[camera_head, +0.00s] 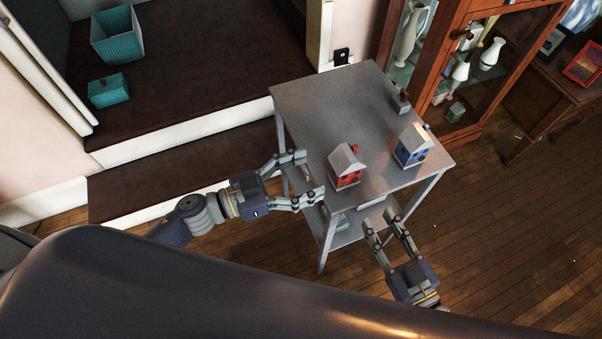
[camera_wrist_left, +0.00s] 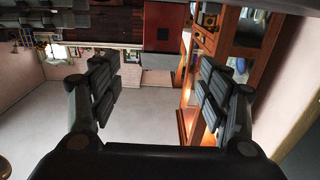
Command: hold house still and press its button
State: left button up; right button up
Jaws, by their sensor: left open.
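A small red house (camera_head: 346,176) with a grey roof and a red chimney stands upright on the grey table (camera_head: 325,100). A blue-and-yellow house (camera_head: 413,147) with a pale roof stands to its right, apart from it. My left gripper (camera_head: 313,175) is open and empty at the table's left edge, its fingers pointing at the red house from the left, with a gap between. Its spread fingers also show in the left wrist view (camera_wrist_left: 159,88). My right gripper (camera_head: 379,217) is open and empty at the table's front edge, below both houses. I cannot make out a button on either house.
A small dark grey object (camera_head: 401,101) stands near the table's right edge. A glass-fronted wooden cabinet (camera_head: 465,75) holding vases is close behind the right side. A teal bin (camera_head: 117,37) and a teal box (camera_head: 108,91) sit at the upper left. The table's back left is clear.

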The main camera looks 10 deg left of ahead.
aim_at(335, 164)
pick_arm(q)
jog(key=x, duration=1)
jog(key=shift+w, duration=0.15)
jog(key=c, duration=1.6)
pick_arm(e)
grip_shut()
dwell(0.6)
